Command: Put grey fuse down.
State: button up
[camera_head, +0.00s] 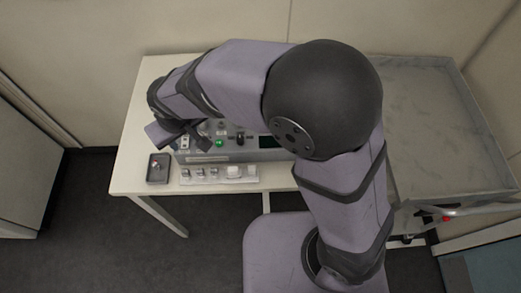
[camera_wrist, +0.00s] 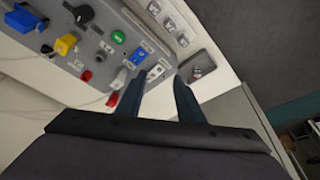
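My gripper (camera_wrist: 158,76) is open, with a clear gap between its two dark fingers and nothing seen held in it. In the head view my gripper (camera_head: 178,142) hangs over the left end of the grey control panel (camera_head: 210,157). A small dark tray (camera_head: 158,178) lies on the table at the front left; it also shows right of the fingertips in the wrist view (camera_wrist: 207,60). A small grey and reddish piece (camera_wrist: 196,73) lies in the tray. I cannot tell for sure whether it is the grey fuse.
A pale strip (camera_head: 218,181) with several small parts lies along the table's front edge, right of the tray. The panel carries a green button (camera_wrist: 118,37), a blue part (camera_wrist: 108,58) and a yellow part (camera_wrist: 67,43). A grey cart (camera_head: 440,110) stands at the right.

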jog(key=d, duration=0.4)
jog(key=w+d+m, duration=0.1)
jog(key=d, duration=0.3)
jog(key=w+d+m+h, duration=0.1)
jog(key=d, duration=0.3)
jog(key=shift+w+d+f+g, duration=0.1)
jog(key=shift+d+g, duration=0.2)
jog(key=shift+d, duration=0.05)
jog(key=shift+m+h, duration=0.4)
jog(key=shift+m, duration=0.3)
jog(key=d, duration=0.4)
jog(key=s+d, duration=0.1)
jog(key=d, duration=0.1)
jog(key=shift+f, duration=0.1)
jog(key=s+d+m+g, duration=0.1)
jog(key=s+d+m, duration=0.1)
jog(key=s+d, duration=0.2)
jog(key=s+d+f+m+g, duration=0.1)
jog(key=s+d, duration=0.4)
jog(key=d, duration=0.5)
jog(key=shift+s+d+f+m, duration=0.2)
jog(key=shift+m, duration=0.3)
